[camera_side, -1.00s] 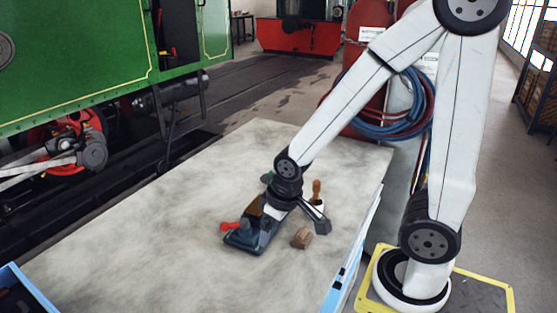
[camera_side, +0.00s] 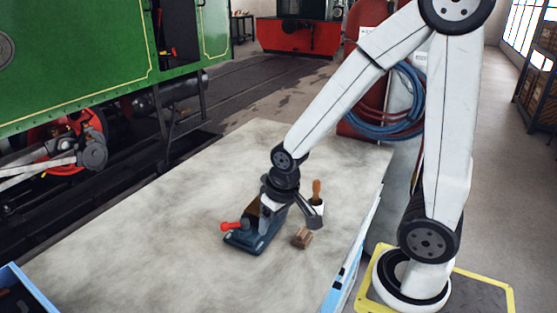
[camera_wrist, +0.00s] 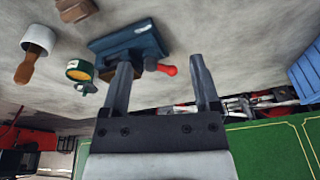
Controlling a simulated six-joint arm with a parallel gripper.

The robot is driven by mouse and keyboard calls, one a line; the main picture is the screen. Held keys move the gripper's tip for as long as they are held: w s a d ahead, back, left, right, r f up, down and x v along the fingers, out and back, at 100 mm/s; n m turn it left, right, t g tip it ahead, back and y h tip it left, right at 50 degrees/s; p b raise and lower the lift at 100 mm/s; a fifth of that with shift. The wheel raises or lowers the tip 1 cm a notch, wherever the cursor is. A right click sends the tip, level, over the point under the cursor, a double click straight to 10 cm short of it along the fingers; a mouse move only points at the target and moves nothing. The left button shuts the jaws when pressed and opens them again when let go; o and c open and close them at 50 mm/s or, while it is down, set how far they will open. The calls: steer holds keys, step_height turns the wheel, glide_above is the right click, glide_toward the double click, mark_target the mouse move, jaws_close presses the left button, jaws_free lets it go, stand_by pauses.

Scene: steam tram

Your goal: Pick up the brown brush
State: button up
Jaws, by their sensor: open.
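The brown brush looks to be the small brown block (camera_side: 302,237) lying on the pale worktop, right of the dark blue vise (camera_side: 257,240). It also shows in the wrist view (camera_wrist: 75,9), cut by the top edge at upper left. My gripper (camera_wrist: 161,63) is open and empty, its fingers apart, with the vise and its red-knobbed handle beyond them. In the side view my gripper (camera_side: 290,213) is over the vise area, up and left of the brush and not touching it.
A white-headed tool with a wooden handle (camera_side: 316,196) stands upright behind the brush. A green and yellow tin (camera_wrist: 80,71) lies near the vise. A blue bin (camera_side: 22,293) is at the front left. The worktop (camera_side: 130,240) left of the vise is clear.

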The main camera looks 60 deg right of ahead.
steer(key=w+d+m+g, duration=0.1)
steer(key=w+d+m, duration=0.3)
steer(key=d+m, duration=0.85)
steer(key=m+g, duration=0.1)
steer(key=m, duration=1)
glide_above(316, 190)
steer(key=d, duration=0.1)
steer(key=shift+w+f, duration=0.2)
steer(key=shift+f, duration=0.75)
steer(key=shift+d+f, duration=0.1)
steer(key=shift+f, duration=3.8)
jaws_close()
